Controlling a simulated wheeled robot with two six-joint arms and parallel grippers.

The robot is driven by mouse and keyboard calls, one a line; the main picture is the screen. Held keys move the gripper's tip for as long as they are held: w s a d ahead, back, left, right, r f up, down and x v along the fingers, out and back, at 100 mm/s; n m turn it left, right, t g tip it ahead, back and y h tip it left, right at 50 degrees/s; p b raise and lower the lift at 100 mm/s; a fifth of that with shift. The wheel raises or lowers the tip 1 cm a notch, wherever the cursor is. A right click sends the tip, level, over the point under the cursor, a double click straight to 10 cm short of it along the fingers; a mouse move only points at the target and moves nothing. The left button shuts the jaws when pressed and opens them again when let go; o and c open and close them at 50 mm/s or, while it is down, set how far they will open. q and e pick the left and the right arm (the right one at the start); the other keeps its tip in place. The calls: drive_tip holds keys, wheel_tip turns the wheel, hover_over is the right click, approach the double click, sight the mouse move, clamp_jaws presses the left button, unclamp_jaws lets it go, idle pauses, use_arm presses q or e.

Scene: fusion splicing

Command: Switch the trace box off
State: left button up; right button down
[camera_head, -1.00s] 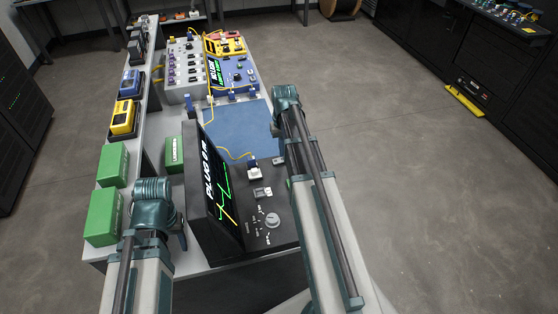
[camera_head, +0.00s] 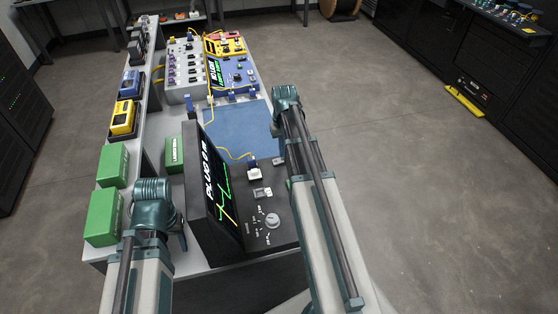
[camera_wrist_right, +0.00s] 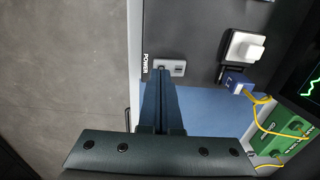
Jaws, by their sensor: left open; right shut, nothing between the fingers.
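The trace box (camera_head: 222,200) is a dark box at the table's near end, its screen lit with a green and yellow trace and "PLUG 0 m". Its top panel has a knob (camera_head: 272,220). In the right wrist view a light switch plate (camera_wrist_right: 178,68) beside the word POWER sits near the panel edge. My right gripper (camera_wrist_right: 161,77) is shut and empty, its blue fingertips at this plate; they cover part of it, and I cannot tell whether they touch. My left gripper (camera_head: 181,238) is low at the left, beside the screen housing; its fingers are hard to make out.
A white plug block (camera_wrist_right: 243,46) and a blue connector (camera_wrist_right: 236,82) with a yellow fibre are right of the switch. A blue mat (camera_head: 232,125) lies behind the box. Green boxes (camera_head: 103,217) line the left shelf. Open floor lies right of the table.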

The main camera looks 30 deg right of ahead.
sight(283, 159)
use_arm(q)
drive_tip(key=shift+f+b, duration=0.9)
use_arm(e)
drive_tip(key=shift+f, duration=0.9)
use_arm(q)
wheel_tip(283, 159, up, 7)
drive_tip(key=p, duration=0.7)
use_arm(e)
wheel_tip(283, 159, up, 7)
